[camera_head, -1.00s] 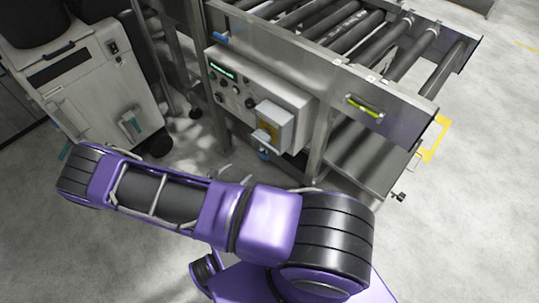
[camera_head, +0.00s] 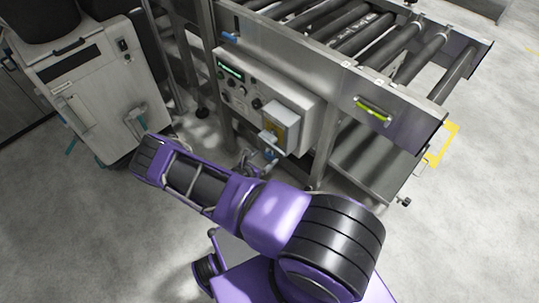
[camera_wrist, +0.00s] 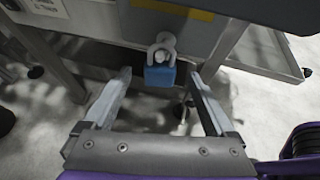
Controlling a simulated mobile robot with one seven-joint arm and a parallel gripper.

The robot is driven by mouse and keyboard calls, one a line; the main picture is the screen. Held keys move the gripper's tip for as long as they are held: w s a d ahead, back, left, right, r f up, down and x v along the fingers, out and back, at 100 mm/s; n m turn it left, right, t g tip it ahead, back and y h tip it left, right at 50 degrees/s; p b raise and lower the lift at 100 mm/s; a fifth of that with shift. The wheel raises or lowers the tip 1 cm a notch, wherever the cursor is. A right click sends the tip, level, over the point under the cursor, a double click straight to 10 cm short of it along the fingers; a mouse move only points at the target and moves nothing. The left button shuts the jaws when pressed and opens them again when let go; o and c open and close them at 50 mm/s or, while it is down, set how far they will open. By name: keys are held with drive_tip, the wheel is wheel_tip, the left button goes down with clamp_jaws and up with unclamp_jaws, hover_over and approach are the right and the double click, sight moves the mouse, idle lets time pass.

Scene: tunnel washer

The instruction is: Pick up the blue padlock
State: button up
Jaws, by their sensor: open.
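The blue padlock (camera_wrist: 160,78) hangs by its silver shackle from a handle on the underside of a grey box, seen in the wrist view. In the head view the padlock (camera_head: 271,156) is a small blue patch below the control panel, partly hidden by my gripper (camera_head: 257,165). In the wrist view my gripper (camera_wrist: 160,88) is open and empty, one finger to each side of the padlock in the picture. The padlock appears just ahead of the fingertips. I see no contact.
The switch box (camera_head: 281,124) with a yellow plate is mounted on the control panel (camera_head: 240,85). A metal leg (camera_head: 325,150) of the roller conveyor (camera_head: 360,40) stands to the right. A white wheeled machine (camera_head: 95,95) is at the left. The floor in front is clear.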

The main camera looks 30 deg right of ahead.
drive_tip(key=shift+x, duration=1.3)
clamp_jaws()
drive_tip(key=shift+r, duration=0.1)
drive_tip(key=shift+r, duration=0.55)
drive_tip(key=s+a, duration=0.9)
drive_tip(key=a, duration=0.6)
drive_tip(key=shift+s+a+b, duration=0.2)
drive_tip(key=shift+b, duration=0.15)
